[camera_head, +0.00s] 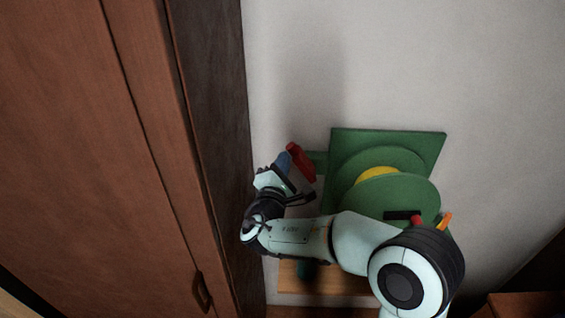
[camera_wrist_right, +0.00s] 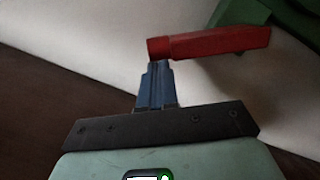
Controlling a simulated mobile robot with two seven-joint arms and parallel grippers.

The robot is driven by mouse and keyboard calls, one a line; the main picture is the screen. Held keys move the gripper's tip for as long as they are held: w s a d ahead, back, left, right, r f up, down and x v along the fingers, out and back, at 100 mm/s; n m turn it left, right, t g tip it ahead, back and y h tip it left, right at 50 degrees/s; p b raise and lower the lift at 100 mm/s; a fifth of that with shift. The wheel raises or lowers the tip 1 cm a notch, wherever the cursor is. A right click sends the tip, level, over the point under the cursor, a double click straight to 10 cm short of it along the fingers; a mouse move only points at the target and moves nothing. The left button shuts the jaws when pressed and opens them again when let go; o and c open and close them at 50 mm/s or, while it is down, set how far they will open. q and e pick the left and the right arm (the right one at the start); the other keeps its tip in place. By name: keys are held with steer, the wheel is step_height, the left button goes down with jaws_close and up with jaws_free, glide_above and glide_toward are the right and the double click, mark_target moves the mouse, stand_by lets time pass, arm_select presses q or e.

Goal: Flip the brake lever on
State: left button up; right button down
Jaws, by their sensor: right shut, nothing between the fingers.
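The red brake lever (camera_head: 301,162) sticks out at the left side of a green wall-mounted fixture (camera_head: 388,150). It also shows in the right wrist view (camera_wrist_right: 210,43) as a red bar that slants slightly up to the right. My right gripper (camera_head: 284,160) is just left of the lever in the head view. Its blue fingers are shut with nothing held. In the right wrist view the fingertips (camera_wrist_right: 157,66) are right at the lever's left end, touching or nearly touching it. My left gripper is not in view.
The fixture has green discs with a yellow hub (camera_head: 377,175), partly hidden by my right arm. A small orange part (camera_head: 445,221) shows at its right. A wooden cabinet (camera_head: 100,170) stands close on the left. The pale wall (camera_head: 430,70) above is bare.

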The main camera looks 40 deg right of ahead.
mark_target(299, 156)
steer(key=s+d+r+m+b, duration=0.1)
steer(key=m+b, duration=0.1)
steer(key=b, duration=0.1)
steer(key=d+m+b, duration=0.1)
steer(key=b, duration=0.1)
steer(key=shift+s+r+m+g+b, duration=0.35)
steer(key=shift+s+m+g+b, duration=0.05)
steer(key=shift+s+d+r+m+b, duration=0.4)
steer(key=shift+m+b, duration=0.3)
steer(key=shift+b, duration=0.35)
arm_select(q)
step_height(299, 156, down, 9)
steer(key=b, duration=0.1)
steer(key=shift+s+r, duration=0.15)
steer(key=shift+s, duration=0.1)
arm_select(e)
steer(key=shift+s+d+r+m, duration=0.35)
steer(key=shift+d+m, duration=0.15)
steer(key=shift+m, duration=0.2)
arm_select(q)
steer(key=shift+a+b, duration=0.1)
steer(key=shift+b, duration=0.2)
arm_select(e)
steer(key=shift+a, duration=0.1)
